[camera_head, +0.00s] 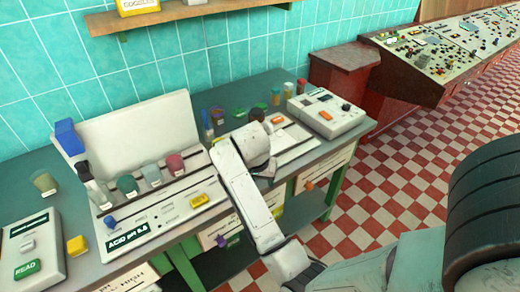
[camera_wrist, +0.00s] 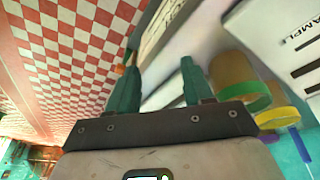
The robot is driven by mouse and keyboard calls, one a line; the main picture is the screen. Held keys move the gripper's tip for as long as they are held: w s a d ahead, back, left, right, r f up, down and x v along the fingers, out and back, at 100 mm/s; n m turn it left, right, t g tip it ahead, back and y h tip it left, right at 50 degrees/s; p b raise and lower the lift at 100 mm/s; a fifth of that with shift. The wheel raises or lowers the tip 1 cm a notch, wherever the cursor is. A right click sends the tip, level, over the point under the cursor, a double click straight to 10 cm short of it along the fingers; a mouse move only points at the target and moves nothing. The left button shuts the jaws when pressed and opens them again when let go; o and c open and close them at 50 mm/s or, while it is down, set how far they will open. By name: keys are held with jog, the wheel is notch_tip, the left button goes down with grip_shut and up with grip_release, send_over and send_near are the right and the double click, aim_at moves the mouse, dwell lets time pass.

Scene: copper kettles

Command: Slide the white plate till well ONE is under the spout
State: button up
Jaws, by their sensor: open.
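My gripper (camera_wrist: 158,80) shows two green fingers set apart with nothing between them. In the head view, my white arm reaches over the bench's front edge and hides most of the gripper. A flat white piece (camera_head: 297,141) lies on the bench just right of my wrist, partly covered by it; I cannot tell whether it is the plate. Well markings are too small to read. A white slab marked SAMPLE (camera_wrist: 300,45) shows in the wrist view at the upper right, beside the fingers. No spout can be made out for certain; a blue-topped grey part (camera_head: 68,138) stands at the left.
A white panel marked ACID (camera_head: 165,218) holds several coloured cups on the left of the bench. A READ box (camera_head: 32,250) stands at far left. A white device (camera_head: 325,117) with an orange button is at the right. Small jars line the back.

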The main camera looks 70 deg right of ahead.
jog(key=w+d+r+m+y+b, duration=0.1)
jog(key=w+d+r+m+y, duration=0.3)
jog(key=d+r+m, duration=0.85)
jog(key=shift+m+h, duration=0.4)
jog(key=shift+m, duration=0.35)
jog(key=f, duration=0.4)
jog(key=w+f, duration=0.1)
jog(key=f, duration=0.3)
jog(key=f+p, duration=0.1)
jog(key=f, duration=0.2)
jog(key=shift+w+f, duration=0.15)
jog(key=shift+f, duration=0.25)
grip_shut()
